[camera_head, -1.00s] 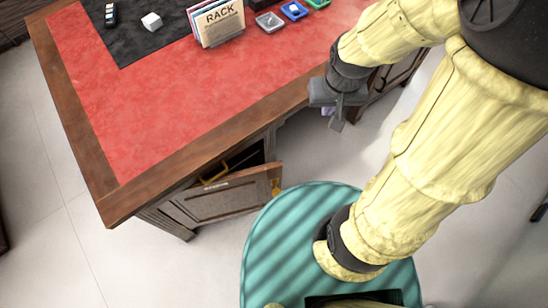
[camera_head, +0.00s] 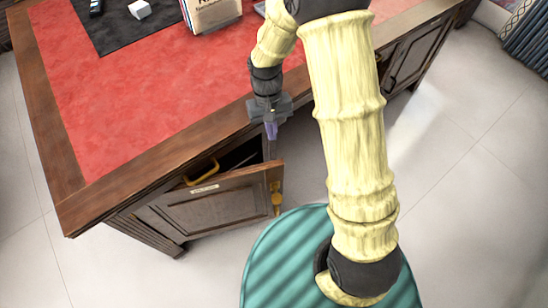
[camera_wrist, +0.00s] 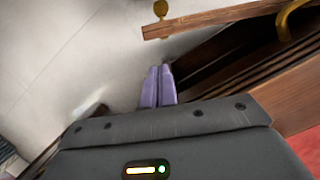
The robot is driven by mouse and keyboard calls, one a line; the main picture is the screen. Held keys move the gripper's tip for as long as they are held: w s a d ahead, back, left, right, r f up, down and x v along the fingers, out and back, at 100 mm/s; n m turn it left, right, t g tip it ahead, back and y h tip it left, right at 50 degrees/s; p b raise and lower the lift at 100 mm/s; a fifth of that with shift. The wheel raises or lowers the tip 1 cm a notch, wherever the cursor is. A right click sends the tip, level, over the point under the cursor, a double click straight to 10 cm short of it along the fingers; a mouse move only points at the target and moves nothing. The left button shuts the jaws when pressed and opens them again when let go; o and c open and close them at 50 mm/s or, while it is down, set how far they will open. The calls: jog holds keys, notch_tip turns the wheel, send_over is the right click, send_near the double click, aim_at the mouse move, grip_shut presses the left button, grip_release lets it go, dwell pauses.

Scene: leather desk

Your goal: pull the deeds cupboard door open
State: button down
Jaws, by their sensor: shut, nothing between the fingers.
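The deeds cupboard door (camera_head: 210,208) is a dark wood panel with a small pale label on its top rail. It stands ajar under the desk's front edge, its free end swung out to the right with a brass handle (camera_head: 277,198) on it. My gripper (camera_head: 272,154) is shut and empty, its purple fingers pointing down between the desk edge and the door's free end. In the wrist view the fingers (camera_wrist: 159,86) appear beside the gap, apart from the door's top edge (camera_wrist: 215,17). The brass handle (camera_wrist: 160,9) shows beyond them. The cupboard's inside is mostly dark.
A brass pull (camera_head: 202,173) sits behind the door's top edge, below the red leather desk top (camera_head: 140,100). A second cupboard front (camera_head: 412,55) is at the right. My teal base is close to the door. Open floor lies at the left and right.

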jog(key=b+x, duration=0.1)
jog(key=x, duration=0.9)
jog(key=shift+b, duration=0.35)
jog(key=shift+s, duration=0.1)
